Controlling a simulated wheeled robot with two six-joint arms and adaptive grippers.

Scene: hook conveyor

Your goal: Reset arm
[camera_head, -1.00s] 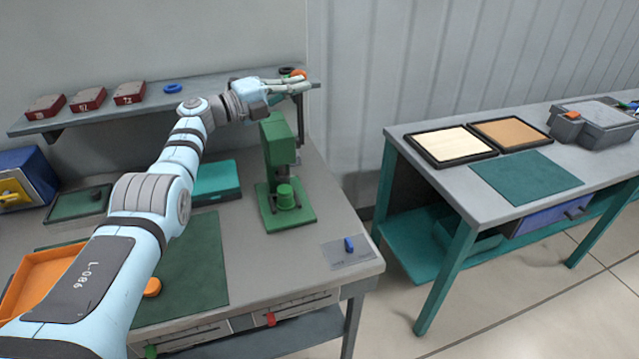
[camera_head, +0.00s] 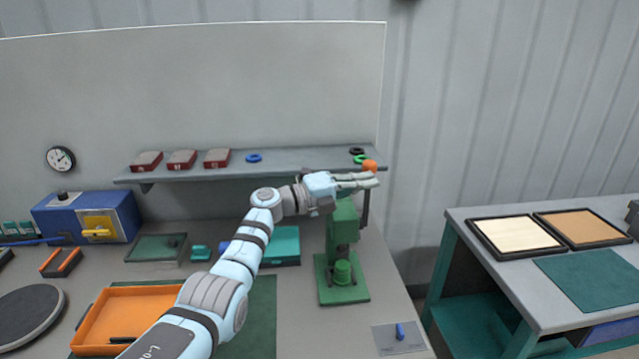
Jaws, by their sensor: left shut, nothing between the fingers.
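My left gripper (camera_head: 366,181) is at the right end of the arm that rises from the bottom of the head view. Its fingers point right, and it is shut and empty. It is in front of the right end of the wall shelf (camera_head: 225,171), just above the green press (camera_head: 342,255). An orange round thing (camera_head: 370,165) shows right above the fingertips; I cannot tell whether they touch. My right gripper is not in view.
Red boxes (camera_head: 182,160) and a blue ring (camera_head: 254,158) sit on the shelf. An orange tray (camera_head: 125,312) lies on the bench left of my arm. A second table with two framed boards (camera_head: 515,238) stands at the right, across a gap.

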